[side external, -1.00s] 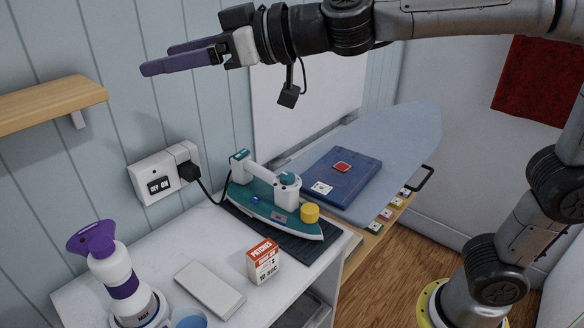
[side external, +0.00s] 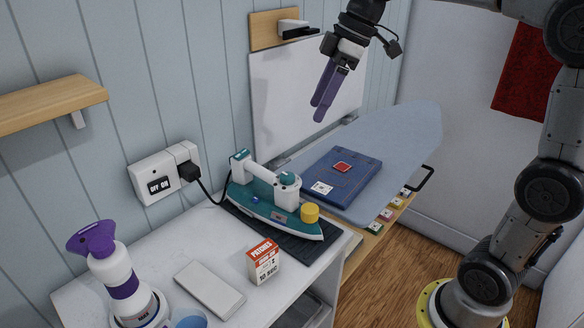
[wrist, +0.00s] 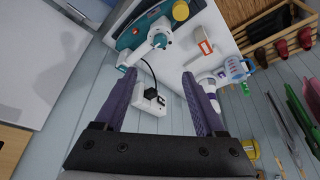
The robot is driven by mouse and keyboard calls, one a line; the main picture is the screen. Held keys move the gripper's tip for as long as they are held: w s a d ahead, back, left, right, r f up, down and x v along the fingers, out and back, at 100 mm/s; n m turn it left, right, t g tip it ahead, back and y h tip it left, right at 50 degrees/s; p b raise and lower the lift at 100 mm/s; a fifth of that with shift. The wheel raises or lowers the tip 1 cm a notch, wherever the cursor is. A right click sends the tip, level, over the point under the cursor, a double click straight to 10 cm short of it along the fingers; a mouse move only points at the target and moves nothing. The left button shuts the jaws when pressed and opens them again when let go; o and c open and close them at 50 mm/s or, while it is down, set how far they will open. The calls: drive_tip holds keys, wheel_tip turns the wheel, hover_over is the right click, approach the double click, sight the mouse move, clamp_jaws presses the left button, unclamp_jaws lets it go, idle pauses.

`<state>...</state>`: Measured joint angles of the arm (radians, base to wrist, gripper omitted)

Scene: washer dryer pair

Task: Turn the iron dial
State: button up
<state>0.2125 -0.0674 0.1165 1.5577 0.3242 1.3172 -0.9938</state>
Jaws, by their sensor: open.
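A teal and white iron (side external: 262,203) lies on a dark mat (side external: 300,245) on the white counter, its cord running to the wall socket. A yellow round knob (side external: 310,213) sits at its right end, and a teal round cap (side external: 287,178) tops the white handle part. I cannot tell which one is the dial. In the wrist view the iron (wrist: 150,38) and yellow knob (wrist: 181,11) are at the top, beyond the fingertips. My gripper (side external: 318,110) has purple fingers pointing down, open and empty, in the air above and apart from the iron. It also shows in the wrist view (wrist: 157,78).
An ironing board (side external: 405,135) with folded denim (side external: 345,175) stands to the right. The OFF/ON wall socket (side external: 160,178) and wooden shelf (side external: 50,106) are at left.

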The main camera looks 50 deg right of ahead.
sight(289, 175)
drive_tip(key=x, duration=1.6)
drive_tip(key=shift+s+d+f, duration=0.2)
drive_tip(key=shift+f, duration=0.1)
drive_tip(key=shift+c, duration=0.2)
clamp_jaws()
